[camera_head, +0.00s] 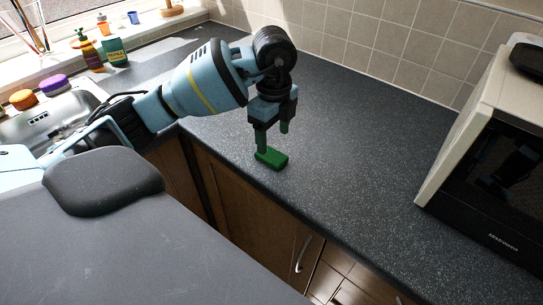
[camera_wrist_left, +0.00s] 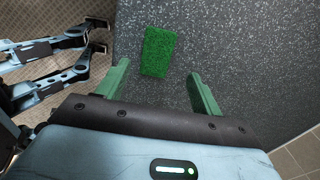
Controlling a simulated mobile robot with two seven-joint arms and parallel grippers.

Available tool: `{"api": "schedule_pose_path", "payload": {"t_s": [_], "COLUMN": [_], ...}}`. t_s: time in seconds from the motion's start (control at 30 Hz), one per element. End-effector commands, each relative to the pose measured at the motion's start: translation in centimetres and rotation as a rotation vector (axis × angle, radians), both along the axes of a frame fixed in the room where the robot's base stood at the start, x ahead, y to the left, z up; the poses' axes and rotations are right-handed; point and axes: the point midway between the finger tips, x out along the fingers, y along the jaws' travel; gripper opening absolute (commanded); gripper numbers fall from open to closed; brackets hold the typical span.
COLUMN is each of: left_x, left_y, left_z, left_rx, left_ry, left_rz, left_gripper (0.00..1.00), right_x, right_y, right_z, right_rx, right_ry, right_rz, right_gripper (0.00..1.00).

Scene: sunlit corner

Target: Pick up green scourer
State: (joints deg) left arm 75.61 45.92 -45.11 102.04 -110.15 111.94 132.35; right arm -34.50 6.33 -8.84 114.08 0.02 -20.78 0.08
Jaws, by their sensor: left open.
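The green scourer (camera_head: 272,158) is a small flat block lying on the dark speckled worktop near its front edge, in the head view. My left gripper (camera_head: 272,138) is pointed down just above it, with its two fingers spread apart. In the left wrist view the scourer (camera_wrist_left: 158,52) lies ahead of the open fingers (camera_wrist_left: 160,82), nearer the left finger. Nothing is between the fingers.
A microwave (camera_head: 490,160) stands at the right of the worktop (camera_head: 345,150). A sink (camera_head: 50,110) is at the left, with bottles (camera_head: 88,48) behind it. A tiled wall (camera_head: 400,45) bounds the back. The worktop between gripper and microwave is clear.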

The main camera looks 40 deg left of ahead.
Motion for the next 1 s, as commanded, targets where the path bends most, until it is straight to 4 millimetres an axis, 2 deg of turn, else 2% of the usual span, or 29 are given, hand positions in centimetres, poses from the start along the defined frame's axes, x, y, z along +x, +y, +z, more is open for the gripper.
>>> {"api": "schedule_pose_path", "payload": {"t_s": [0.33, 0.47, 0.67, 0.77, 1.0], "left_x": [-0.6, -0.6, -0.6, -0.6, -0.6], "left_y": [0.2, 0.2, 0.2, 0.2, 0.2], "left_z": [-4.3, -5.0, -5.1, -5.1, -5.1], "left_rx": [0.002, 0.001, 0.002, 0.001, 0.001], "left_ry": [0.003, 0.001, 0.001, 0.001, 0.001], "left_rz": [-0.001, -0.002, -0.002, -0.002, -0.002], "left_gripper": [0.66, 0.66, 0.66, 0.56, 0.24], "right_x": [-0.3, -0.3, -0.1, 0.1, 0.5], "right_y": [0.0, 0.0, 0.0, 0.0, 0.0], "right_z": [0.0, 0.0, 0.1, 0.2, 0.3], "right_rx": [-0.001, -0.001, -0.001, 0.0, 0.0], "right_ry": [0.005, 0.005, 0.0, -0.004, -0.011], "right_rz": [0.0, 0.0, 0.001, 0.001, 0.0], "right_gripper": [0.0, 0.0, 0.0, 0.0, 0.0]}}
